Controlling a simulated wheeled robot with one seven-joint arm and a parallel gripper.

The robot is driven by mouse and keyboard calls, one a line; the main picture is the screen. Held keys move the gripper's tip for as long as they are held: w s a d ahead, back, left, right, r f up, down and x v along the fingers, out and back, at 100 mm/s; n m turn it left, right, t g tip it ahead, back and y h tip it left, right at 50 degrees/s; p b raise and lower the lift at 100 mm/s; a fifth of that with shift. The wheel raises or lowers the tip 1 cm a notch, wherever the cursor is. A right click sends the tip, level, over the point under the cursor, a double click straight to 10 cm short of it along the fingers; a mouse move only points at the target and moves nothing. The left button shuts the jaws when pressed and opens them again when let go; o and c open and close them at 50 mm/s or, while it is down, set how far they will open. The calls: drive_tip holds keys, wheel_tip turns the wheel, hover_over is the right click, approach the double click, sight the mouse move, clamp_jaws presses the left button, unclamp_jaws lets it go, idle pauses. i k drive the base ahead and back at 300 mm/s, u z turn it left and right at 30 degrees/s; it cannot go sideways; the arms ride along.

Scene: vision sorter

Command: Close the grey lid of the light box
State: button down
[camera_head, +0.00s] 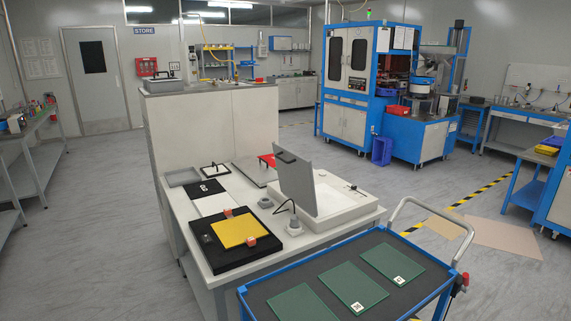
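The grey lid (303,186) of the light box stands open. It rises steeply from the left side of the box and leans back a little to the left. A dark handle (286,157) sits near its top edge. The white light box (345,209) rests on the right part of the white table, with its pale top partly exposed to the right of the lid. The lid hides part of the box. My gripper is not in view.
A black plate with a yellow sheet (239,231) lies left of the box. A grey knob (293,227) and cable are close to the lid. A blue cart (258,295) with green boards stands in front. A tall white cabinet (200,134) is behind left.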

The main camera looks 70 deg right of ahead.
sight(295, 174)
drive_tip(key=z, duration=0.65)
drive_tip(key=i, duration=1.45)
drive_tip(key=z, duration=0.25)
